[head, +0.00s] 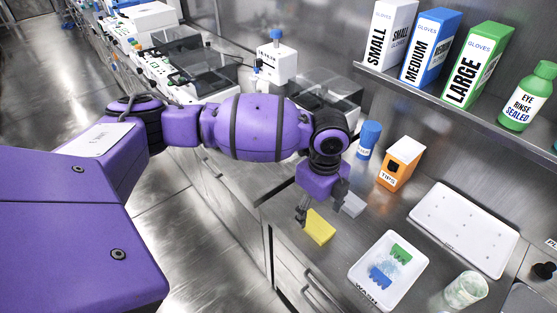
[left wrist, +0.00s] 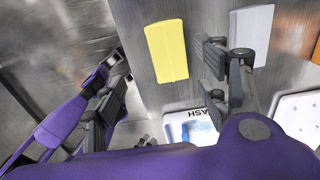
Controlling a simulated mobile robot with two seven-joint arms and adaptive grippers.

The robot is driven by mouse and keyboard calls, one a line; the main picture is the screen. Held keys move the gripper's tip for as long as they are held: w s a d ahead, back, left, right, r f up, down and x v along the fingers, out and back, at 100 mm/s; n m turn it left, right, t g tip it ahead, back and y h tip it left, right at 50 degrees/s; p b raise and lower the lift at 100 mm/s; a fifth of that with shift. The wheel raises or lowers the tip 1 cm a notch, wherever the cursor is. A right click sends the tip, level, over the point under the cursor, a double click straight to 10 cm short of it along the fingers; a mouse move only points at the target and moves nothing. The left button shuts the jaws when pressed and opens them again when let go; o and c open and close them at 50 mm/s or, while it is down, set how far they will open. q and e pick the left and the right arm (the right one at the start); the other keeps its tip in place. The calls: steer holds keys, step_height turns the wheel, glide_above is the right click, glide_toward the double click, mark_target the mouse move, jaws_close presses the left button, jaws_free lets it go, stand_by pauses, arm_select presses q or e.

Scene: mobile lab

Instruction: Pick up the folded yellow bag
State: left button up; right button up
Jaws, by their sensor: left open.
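The folded yellow bag (head: 319,227) lies flat on the steel bench, near its front edge. It also shows in the left wrist view (left wrist: 167,51) as a flat yellow rectangle. My left gripper (head: 322,207) is above the bench at the bag's far side, with its fingers spread and nothing between them. In the left wrist view, the bag appears between the two dark fingers, closer to the right one. I cannot tell the exact height of the fingers above the bag. My right gripper is not in view.
A pale grey folded piece (head: 353,204) lies right of the bag, close to a finger.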

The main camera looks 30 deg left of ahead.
mark_target(317, 224)
arm_select(q)
steer(key=shift+w+f, duration=0.65)
steer(key=shift+w, duration=0.05)
steer(key=shift+s+d+f, duration=0.1)
steer(key=shift+s+f, duration=0.15)
steer(key=shift+f, duration=0.35)
steer(key=shift+s+d+f, duration=0.1)
steer(key=shift+s+f, duration=0.1)
steer(key=shift+f, duration=0.4)
steer(key=f, duration=0.1)
steer(key=w+f, duration=0.1)
steer(key=f, duration=0.1)
steer(key=shift+f, duration=0.5)
steer(key=c, duration=1)
steer(key=shift+c, duration=0.7)
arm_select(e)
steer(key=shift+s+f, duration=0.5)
arm_select(q)
steer(key=shift+r, duration=0.15)
